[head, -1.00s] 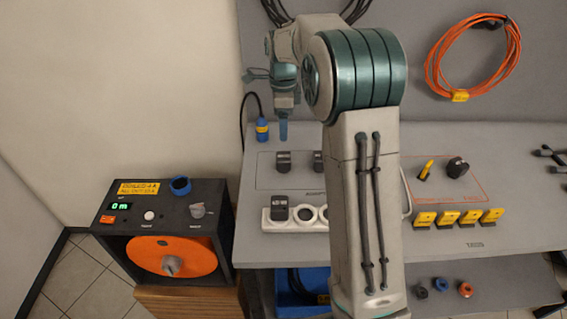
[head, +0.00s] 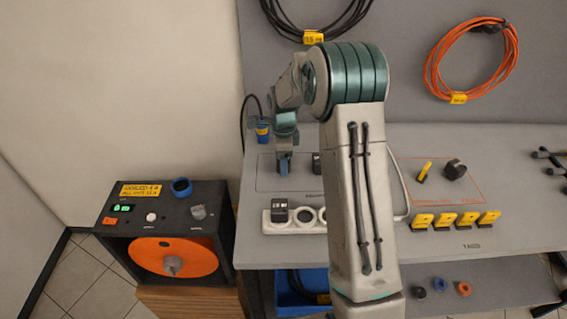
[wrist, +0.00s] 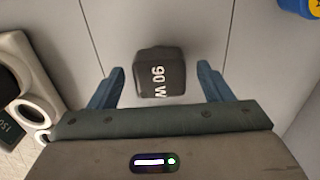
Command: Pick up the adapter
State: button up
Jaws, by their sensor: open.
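A black adapter marked "90 W" (wrist: 160,74) lies on the grey bench top in the wrist view. My gripper (wrist: 161,92) is open, with one blue finger on each side of the adapter and a visible gap on both sides. In the head view my gripper (head: 284,166) is low over the back left of the bench and mostly hides this adapter. A second dark block (head: 317,163) stands just to the right, partly behind my arm. Another black adapter (head: 280,211) sits in the white power strip.
The white power strip (head: 268,228) lies in front of the gripper and at the left of the wrist view. A black reel box (head: 105,228) stands left of the bench. Yellow tags (head: 445,220) stand at right.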

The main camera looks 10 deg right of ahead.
jog(key=c, duration=1.1)
jog(key=shift+c, duration=0.2)
